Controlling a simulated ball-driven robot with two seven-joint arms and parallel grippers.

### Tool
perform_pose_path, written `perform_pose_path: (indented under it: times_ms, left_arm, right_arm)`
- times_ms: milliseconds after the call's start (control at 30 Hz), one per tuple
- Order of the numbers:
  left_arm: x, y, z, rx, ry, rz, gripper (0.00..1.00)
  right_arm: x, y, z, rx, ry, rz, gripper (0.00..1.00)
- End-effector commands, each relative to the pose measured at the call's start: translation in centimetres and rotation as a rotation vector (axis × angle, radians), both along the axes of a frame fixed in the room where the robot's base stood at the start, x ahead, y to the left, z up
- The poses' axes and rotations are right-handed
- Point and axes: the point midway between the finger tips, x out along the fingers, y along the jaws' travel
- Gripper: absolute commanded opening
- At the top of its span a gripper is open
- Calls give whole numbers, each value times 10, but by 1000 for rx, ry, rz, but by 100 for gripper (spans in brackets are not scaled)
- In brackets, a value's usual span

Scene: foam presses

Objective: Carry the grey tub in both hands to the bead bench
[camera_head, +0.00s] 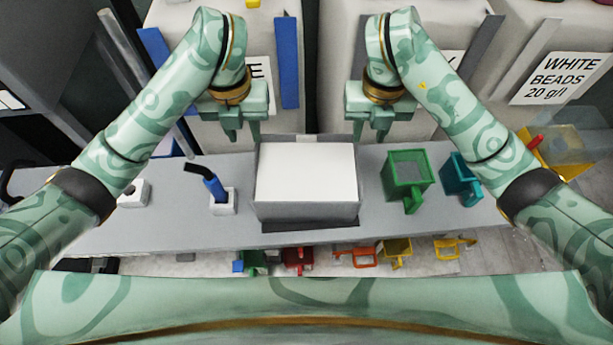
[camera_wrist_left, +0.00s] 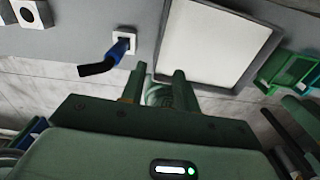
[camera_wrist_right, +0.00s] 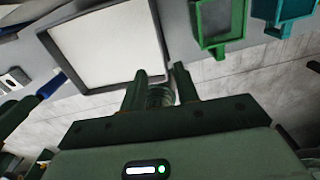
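The grey tub (camera_head: 310,213) stands on the grey bench in the middle of the head view, filled with or topped by a flat white surface. Its rim also shows in the left wrist view (camera_wrist_left: 215,86) and the right wrist view (camera_wrist_right: 60,62). My left gripper (camera_head: 241,136) is beyond the tub's far left corner, fingers apart and empty. My right gripper (camera_head: 375,134) is beyond its far right corner, also with fingers apart and empty. Neither appears to touch the tub. No bench in view is readably marked as the bead bench.
A blue-handled tool (camera_head: 213,187) stands in a white holder left of the tub. A green scoop (camera_head: 408,173) and a teal scoop (camera_head: 463,176) are to the right. Several coloured scoops lie along the near side. Pale bins stand behind, one labelled WHITE BEADS (camera_head: 565,78).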

Motion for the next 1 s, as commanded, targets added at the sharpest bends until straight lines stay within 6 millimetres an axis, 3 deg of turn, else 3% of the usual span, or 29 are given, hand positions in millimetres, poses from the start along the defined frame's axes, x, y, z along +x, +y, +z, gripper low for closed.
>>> perform_pose_path:
  times_ms: [167, 500, 667, 1000]
  left_arm:
    - [0, -1, -8, -4, 2, 0, 31]
    - [-1, -2, -59, -4, 5, 1, 31]
    - [2, -6, -73, -16, -9, -1, 31]
    - [-2, 0, -133, 1, 6, -1, 31]
  right_arm:
    - [0, 1, -8, 3, 1, 0, 31]
    - [-3, 2, -59, 6, 10, -2, 31]
    - [-1, 1, -74, 2, 3, 1, 31]
    - [-1, 0, -133, 0, 5, 0, 31]
